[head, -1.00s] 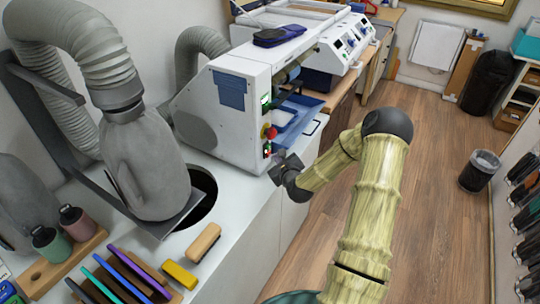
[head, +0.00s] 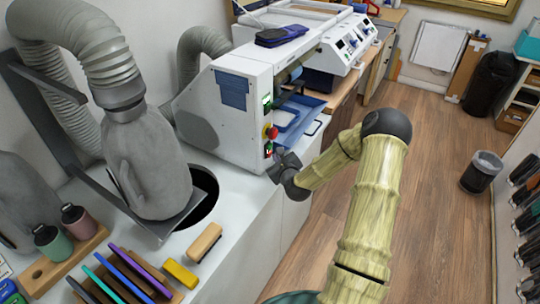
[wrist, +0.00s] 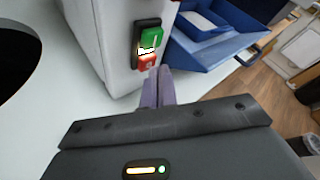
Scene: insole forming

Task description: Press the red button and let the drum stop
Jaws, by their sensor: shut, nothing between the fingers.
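The red button (wrist: 147,62) sits below a green button (wrist: 150,38) on a dark switch plate on the white machine's (head: 245,105) front face. In the head view the switch is small, below a red knob on yellow (head: 271,132). My gripper (wrist: 158,72) is shut and empty, its fingertips at the lower right edge of the red button and partly over it. I cannot tell whether they touch it. In the head view my gripper (head: 275,167) is right beside the switch. The drum cannot be made out clearly, nor whether it turns.
A blue tray (head: 293,120) juts from the machine's front, just right of the switch. A grey hose and hood (head: 150,165) stand at the left over a dark round hole. Brushes and coloured tools lie on the white bench.

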